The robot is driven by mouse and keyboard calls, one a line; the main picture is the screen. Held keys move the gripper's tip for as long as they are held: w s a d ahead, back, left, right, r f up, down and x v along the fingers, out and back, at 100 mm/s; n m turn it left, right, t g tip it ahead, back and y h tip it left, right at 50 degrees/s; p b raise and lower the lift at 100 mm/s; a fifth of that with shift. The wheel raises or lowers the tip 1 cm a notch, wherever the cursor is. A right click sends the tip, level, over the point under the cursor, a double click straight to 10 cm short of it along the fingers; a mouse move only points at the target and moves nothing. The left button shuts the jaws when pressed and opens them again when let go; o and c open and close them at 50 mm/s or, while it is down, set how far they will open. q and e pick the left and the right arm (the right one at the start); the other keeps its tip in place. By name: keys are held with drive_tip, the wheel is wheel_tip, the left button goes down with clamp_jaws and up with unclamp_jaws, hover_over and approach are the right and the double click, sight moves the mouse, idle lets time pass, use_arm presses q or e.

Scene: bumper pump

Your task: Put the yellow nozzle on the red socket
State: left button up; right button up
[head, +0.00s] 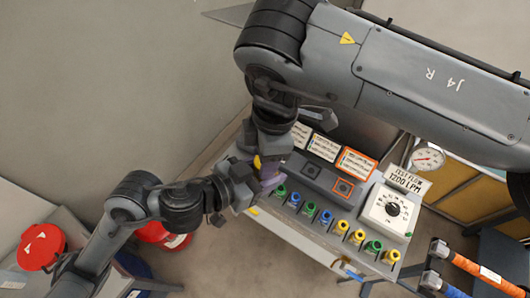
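The grey pump panel (318,222) stands in the middle of the head view with a row of coloured fittings along its front. My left gripper (246,184) is at the panel's left end. My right gripper (272,146) comes down from above, very close to the left one. A small yellow piece (257,162) shows between the two grippers; I cannot tell whether it is the nozzle or which gripper touches it. A purple part (270,181) is just right of my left gripper. I cannot make out a red socket; the grippers cover the row's left end.
Green, blue and yellow fittings, such as a yellow one (341,227), line the panel front. A control dial (392,209) and a gauge (428,157) are at right. A red lid (41,246) is at left. My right arm crosses the top.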

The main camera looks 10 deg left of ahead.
drive_tip(key=c, duration=0.5)
use_arm(q)
drive_tip(key=o, duration=0.8)
use_arm(e)
drive_tip(key=shift+w, duration=0.1)
drive_tip(key=shift+c, duration=0.8)
use_arm(q)
drive_tip(key=o, duration=0.5)
drive_tip(key=shift+f, duration=0.1)
